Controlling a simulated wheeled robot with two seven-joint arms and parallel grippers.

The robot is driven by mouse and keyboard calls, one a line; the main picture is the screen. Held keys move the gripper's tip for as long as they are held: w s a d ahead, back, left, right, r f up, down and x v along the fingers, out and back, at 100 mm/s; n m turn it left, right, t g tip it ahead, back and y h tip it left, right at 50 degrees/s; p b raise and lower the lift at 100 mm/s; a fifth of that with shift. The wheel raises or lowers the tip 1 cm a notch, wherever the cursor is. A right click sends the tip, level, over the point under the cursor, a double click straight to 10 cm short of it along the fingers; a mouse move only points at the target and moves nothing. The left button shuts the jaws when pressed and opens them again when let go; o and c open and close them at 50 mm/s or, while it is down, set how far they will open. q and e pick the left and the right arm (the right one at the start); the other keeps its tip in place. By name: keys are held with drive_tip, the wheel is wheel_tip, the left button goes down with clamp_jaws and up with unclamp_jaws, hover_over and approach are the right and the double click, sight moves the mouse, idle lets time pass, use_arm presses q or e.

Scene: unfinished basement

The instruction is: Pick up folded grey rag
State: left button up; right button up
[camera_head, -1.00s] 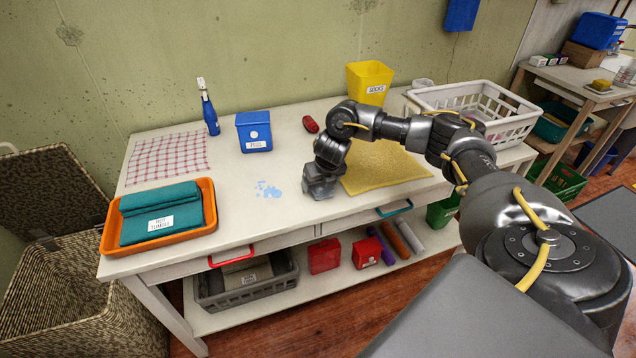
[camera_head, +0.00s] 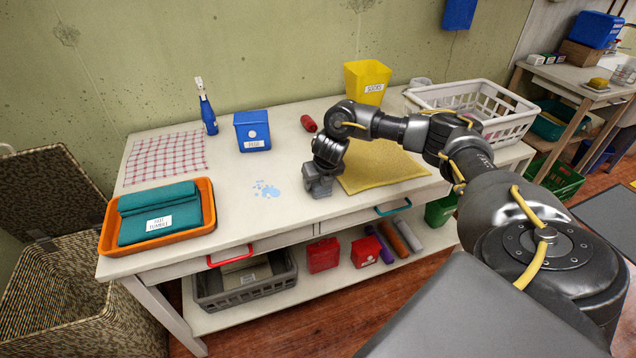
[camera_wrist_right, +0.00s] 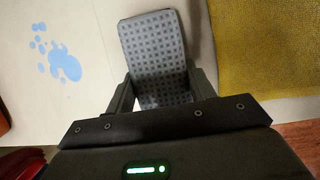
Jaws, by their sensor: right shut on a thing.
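The folded grey rag (camera_wrist_right: 155,45), with a dark checked pattern, is between the two fingers of my right gripper (camera_wrist_right: 162,85) in the right wrist view. The gripper is shut on it, and the rag's far end sticks out beyond the fingers. In the head view my right gripper (camera_head: 323,178) points down at the white table, just left of the yellow mat. The rag (camera_head: 318,187) shows there only as a small grey patch at the fingers. I cannot tell whether it touches the tabletop. My left gripper is not in view.
A blue spill (camera_head: 266,189) lies left of the gripper, and the yellow mat (camera_head: 385,168) lies right. An orange tray (camera_head: 110,240) with a teal cloth (camera_head: 160,213), a blue box (camera_head: 252,132), a spray bottle (camera_head: 208,115) and a yellow bin (camera_head: 367,82) stand around the tabletop.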

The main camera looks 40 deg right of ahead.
wheel_tip(320, 180, up, 3)
drive_tip(key=shift+b, duration=0.4)
drive_tip(key=s+r+p, duration=0.1)
drive_tip(key=r, duration=0.1)
drive_tip(key=s+a+r, duration=0.1)
drive_tip(key=r, duration=0.1)
drive_tip(key=s+a+r+p, duration=0.1)
drive_tip(key=shift+s+r+p, duration=0.15)
drive_tip(key=shift+r+p, duration=0.2)
drive_tip(key=shift+r, duration=0.05)
drive_tip(key=s+a+r+p, duration=0.3)
drive_tip(key=s+a+r, duration=0.1)
drive_tip(key=s, duration=0.4)
drive_tip(key=shift+s+a, duration=0.35)
drive_tip(key=shift+a, duration=0.35)
